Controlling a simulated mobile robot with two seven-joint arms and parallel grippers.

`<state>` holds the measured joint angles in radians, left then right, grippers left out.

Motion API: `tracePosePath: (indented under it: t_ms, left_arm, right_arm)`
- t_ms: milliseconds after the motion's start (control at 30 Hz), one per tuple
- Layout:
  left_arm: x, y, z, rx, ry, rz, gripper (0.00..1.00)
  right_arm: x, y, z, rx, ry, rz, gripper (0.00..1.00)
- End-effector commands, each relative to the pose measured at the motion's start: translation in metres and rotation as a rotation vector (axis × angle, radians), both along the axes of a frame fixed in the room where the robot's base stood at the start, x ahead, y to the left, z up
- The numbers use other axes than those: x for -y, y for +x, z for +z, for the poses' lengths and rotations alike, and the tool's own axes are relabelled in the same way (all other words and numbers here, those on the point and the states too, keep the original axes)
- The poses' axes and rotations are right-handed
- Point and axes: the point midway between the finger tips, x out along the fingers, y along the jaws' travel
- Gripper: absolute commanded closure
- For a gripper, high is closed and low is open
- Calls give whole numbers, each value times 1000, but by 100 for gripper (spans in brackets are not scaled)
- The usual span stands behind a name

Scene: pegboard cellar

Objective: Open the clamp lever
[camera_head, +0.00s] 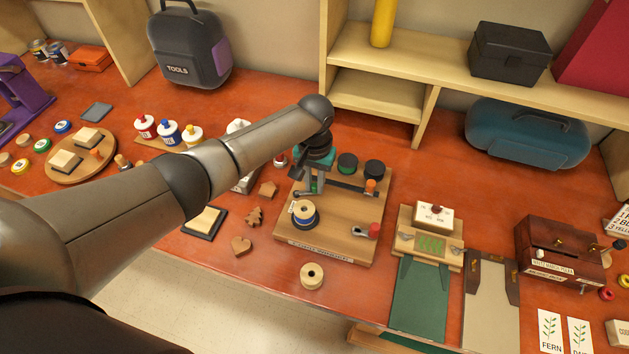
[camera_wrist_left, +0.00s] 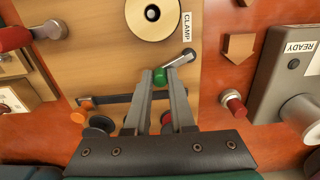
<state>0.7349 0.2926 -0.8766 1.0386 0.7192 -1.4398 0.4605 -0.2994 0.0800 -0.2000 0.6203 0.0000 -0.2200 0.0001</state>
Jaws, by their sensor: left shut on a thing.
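The clamp lever is a short metal bar with a green knob (camera_wrist_left: 160,77), beside a label reading CLAMP on the wooden board (camera_head: 340,232). My left gripper (camera_wrist_left: 160,76) is shut on the green knob, with one finger on each side of it. In the head view my left gripper (camera_head: 309,184) reaches down over the back left part of the board, and its fingers partly hide the lever. A wooden spool (camera_wrist_left: 152,16) sits on the board close to the lever; it also shows in the head view (camera_head: 304,210). My right gripper is not in view.
A red-handled lever (camera_head: 371,231) and an orange-knobbed slider (camera_head: 370,186) are on the same board. A shelf (camera_head: 375,95) stands behind.

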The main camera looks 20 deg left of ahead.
Motion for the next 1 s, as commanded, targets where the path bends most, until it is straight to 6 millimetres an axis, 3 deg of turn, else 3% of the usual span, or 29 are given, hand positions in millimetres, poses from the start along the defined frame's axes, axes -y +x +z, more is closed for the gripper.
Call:
tracePosePath:
  t_ms: [133, 167, 400, 767, 1000]
  left_arm:
    - [0, 2, 1, 5, 0, 1, 100]
    - [0, 2, 1, 5, 0, 1, 76]
    - [0, 1, 1, 3, 0, 0, 49]
    - [0, 1, 5, 2, 0, -1, 48]
    - [0, 2, 42, 6, -1, -1, 48]
  right_arm:
    - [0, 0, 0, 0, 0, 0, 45]
    - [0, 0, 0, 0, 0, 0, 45]
    - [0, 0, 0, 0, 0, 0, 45]
    - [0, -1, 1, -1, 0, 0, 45]
    - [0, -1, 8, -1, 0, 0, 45]
